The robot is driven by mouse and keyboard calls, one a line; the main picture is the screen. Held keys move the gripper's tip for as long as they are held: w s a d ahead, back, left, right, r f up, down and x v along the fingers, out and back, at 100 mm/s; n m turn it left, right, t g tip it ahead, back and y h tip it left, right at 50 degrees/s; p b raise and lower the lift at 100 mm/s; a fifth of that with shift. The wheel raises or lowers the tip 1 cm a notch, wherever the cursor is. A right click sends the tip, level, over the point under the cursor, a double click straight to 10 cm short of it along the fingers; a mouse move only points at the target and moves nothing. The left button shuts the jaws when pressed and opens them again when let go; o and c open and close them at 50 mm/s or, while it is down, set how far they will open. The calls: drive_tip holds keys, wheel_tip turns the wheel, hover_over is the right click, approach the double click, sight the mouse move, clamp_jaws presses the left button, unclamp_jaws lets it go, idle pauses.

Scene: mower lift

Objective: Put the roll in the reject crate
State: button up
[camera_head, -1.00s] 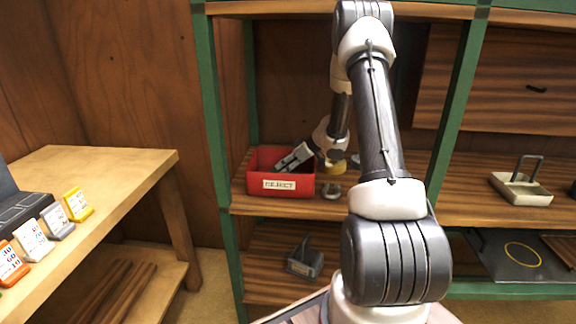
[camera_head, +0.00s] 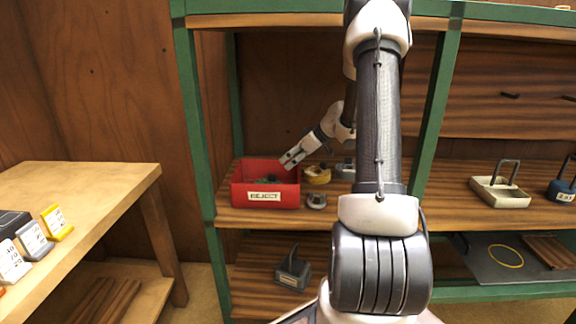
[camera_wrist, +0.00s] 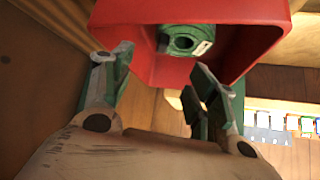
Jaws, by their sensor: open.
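The red reject crate (camera_head: 290,196) stands on the left part of the middle shelf, its REJECT label facing me. It fills the top of the wrist view (camera_wrist: 215,12). The green roll (camera_wrist: 184,42), with a white label and a hollow core, lies inside the crate in the wrist view. In the head view only a dark shape shows inside the crate, too small to make out. My gripper (camera_head: 291,158) is above the crate's right rear rim. In the wrist view its fingers (camera_wrist: 160,63) are apart, with nothing between them, short of the roll.
A yellow roll (camera_head: 317,175) and a grey ring-shaped part (camera_head: 316,200) sit close right of the crate. A handled tray (camera_head: 500,191) and a dark blue object (camera_head: 562,191) are farther right. A green shelf post (camera_head: 192,120) stands left of the crate. Shelf between is partly hidden by my arm.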

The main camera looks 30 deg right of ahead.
wheel_tip(320, 180, up, 11)
drive_tip(key=w+d+m+t+h, duration=0.1)
drive_tip(key=w+d+t+h, duration=0.1)
drive_tip(key=h, duration=0.2)
drive_tip(key=s+a+r+m+h, duration=0.2)
drive_tip(key=s+r+m+h, duration=0.25)
drive_tip(key=s+r, duration=0.75)
drive_tip(key=s+a+f+g+y, duration=0.1)
drive_tip(key=s+a+f+g, duration=0.1)
drive_tip(key=s+a, duration=0.5)
drive_tip(key=s+a+f+g+y, duration=0.2)
drive_tip(key=s+a, duration=0.6)
drive_tip(key=s, duration=1)
wheel_tip(320, 180, down, 2)
drive_tip(key=shift+s+a+g, duration=0.15)
drive_tip(key=shift+s+g, duration=0.2)
drive_tip(key=shift+g, duration=0.15)
